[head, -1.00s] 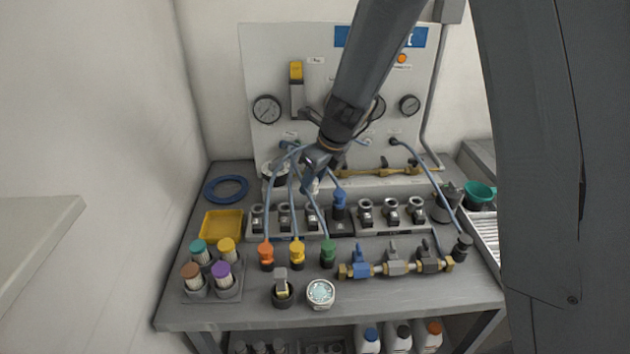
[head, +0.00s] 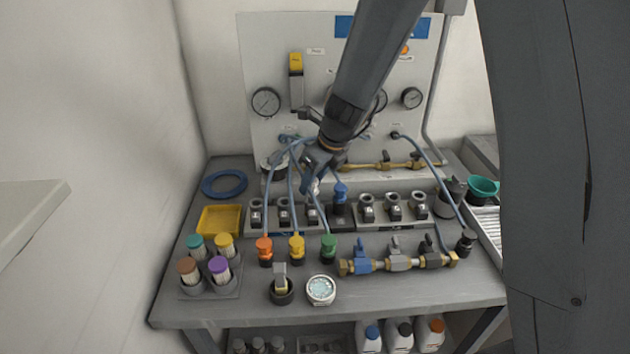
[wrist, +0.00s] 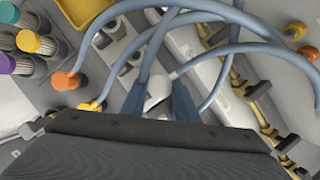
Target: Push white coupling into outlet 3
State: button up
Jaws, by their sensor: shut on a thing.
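My gripper (head: 311,184) is shut on the white coupling (wrist: 158,88), whose pale end shows between the two blue-grey fingers in the wrist view. In the head view the coupling is mostly hidden by the fingers. The gripper is just above the third outlet (head: 312,211) from the left in the row on the bench. I cannot tell whether the coupling touches it. The blue coupling (head: 340,192) sits upright in the outlet just right of it.
Blue hoses (wrist: 215,18) loop around my gripper. Orange (head: 264,247), yellow (head: 297,245) and green (head: 328,246) couplings stand in front of the outlets. A brass valve manifold (head: 397,259) lies front right. A yellow tray (head: 219,220) is at left.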

jog(key=shift+f+b, duration=0.75)
jog(key=shift+f, duration=0.5)
jog(key=o, duration=1.2)
jog(key=shift+c, duration=0.2)
jog(key=shift+r, duration=0.1)
jog(key=shift+p+v, duration=0.35)
jog(key=shift+v, duration=3.5)
